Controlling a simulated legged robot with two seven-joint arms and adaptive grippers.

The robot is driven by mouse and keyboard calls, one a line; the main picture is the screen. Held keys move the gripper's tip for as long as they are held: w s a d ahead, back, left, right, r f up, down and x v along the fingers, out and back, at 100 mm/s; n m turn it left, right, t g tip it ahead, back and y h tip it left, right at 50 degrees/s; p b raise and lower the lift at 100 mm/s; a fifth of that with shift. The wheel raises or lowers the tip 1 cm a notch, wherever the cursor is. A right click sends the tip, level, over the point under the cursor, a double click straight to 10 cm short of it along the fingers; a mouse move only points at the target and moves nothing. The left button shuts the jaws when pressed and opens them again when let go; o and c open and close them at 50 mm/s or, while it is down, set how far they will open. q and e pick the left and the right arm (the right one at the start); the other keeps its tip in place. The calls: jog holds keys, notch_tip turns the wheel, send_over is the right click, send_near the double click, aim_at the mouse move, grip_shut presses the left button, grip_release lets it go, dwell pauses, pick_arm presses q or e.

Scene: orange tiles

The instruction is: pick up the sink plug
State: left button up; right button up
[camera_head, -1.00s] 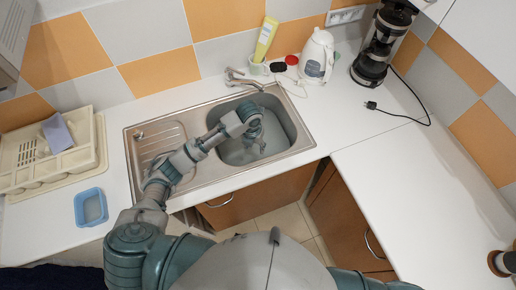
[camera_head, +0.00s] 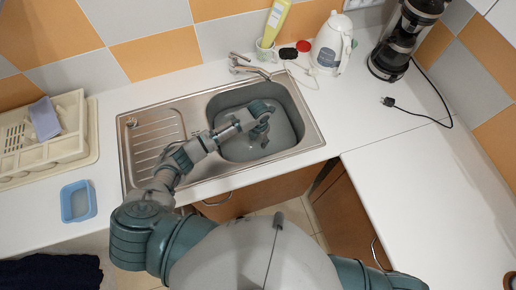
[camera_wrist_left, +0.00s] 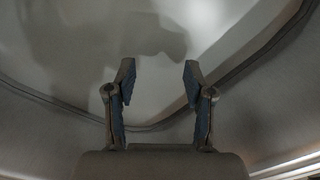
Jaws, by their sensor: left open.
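The metal sink (camera_head: 180,104) is set in the white counter, with a ribbed drainboard on the left and a deep grey basin (camera_head: 286,100) on the right. My left arm reaches across the drainboard, and my left gripper (camera_head: 265,141) is over the basin, pointing down. In the left wrist view the gripper (camera_wrist_left: 158,72) is open, with nothing between its fingers. Beyond them is the pale basin floor (camera_wrist_left: 195,14) with dark shadows on it. I cannot clearly make out a sink plug in either view. My right gripper is not in view.
A tap (camera_head: 249,66) stands behind the basin. A white kettle (camera_head: 331,46), a black coffee maker (camera_head: 393,42) and a yellow bottle (camera_head: 276,22) stand at the back. A dish rack (camera_head: 62,150) and blue tub (camera_head: 78,203) are at left. The right counter (camera_head: 425,190) is mostly clear.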

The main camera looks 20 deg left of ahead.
aim_at(258, 147)
pick_arm(q)
jog(key=shift+s+f, duration=0.15)
jog(key=shift+f, duration=0.15)
jog(key=f, duration=0.4)
jog(key=shift+s+d+f, duration=0.3)
jog(key=shift+d+f, duration=0.1)
jog(key=shift+a, duration=0.25)
jog(key=shift+c, duration=1.3)
jog(key=shift+a, duration=0.15)
grip_shut()
